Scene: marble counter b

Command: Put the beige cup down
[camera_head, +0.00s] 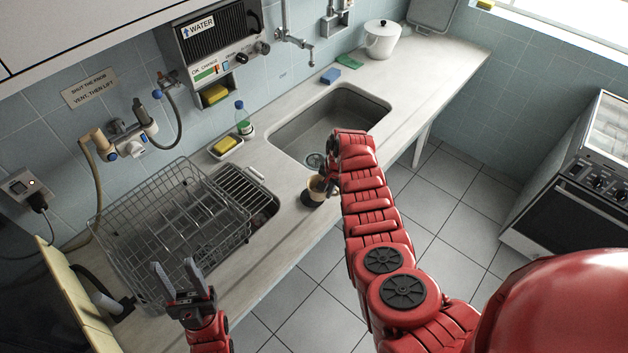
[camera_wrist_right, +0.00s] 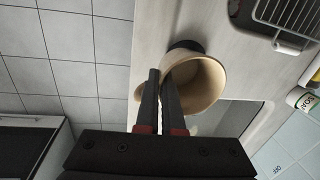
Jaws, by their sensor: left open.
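The beige cup (camera_head: 317,187) is at the front edge of the counter, beside the sink, with its opening up. In the right wrist view the cup (camera_wrist_right: 205,82) shows its open mouth, with a dark round part (camera_wrist_right: 187,45) at its far side; I cannot tell if that is its base or a coaster. My right gripper (camera_wrist_right: 160,82) is closed on the cup's near side, with a beige part showing left of the fingers. I cannot tell whether the cup touches the counter. My left gripper (camera_head: 178,272) is open and empty in front of the wire rack.
The counter (camera_head: 283,228) has bare room along its front edge. A wire dish rack (camera_head: 170,222) stands left, the sink (camera_head: 340,105) lies behind the cup. A bottle (camera_head: 243,119) and a yellow sponge (camera_head: 225,144) stand near the wall.

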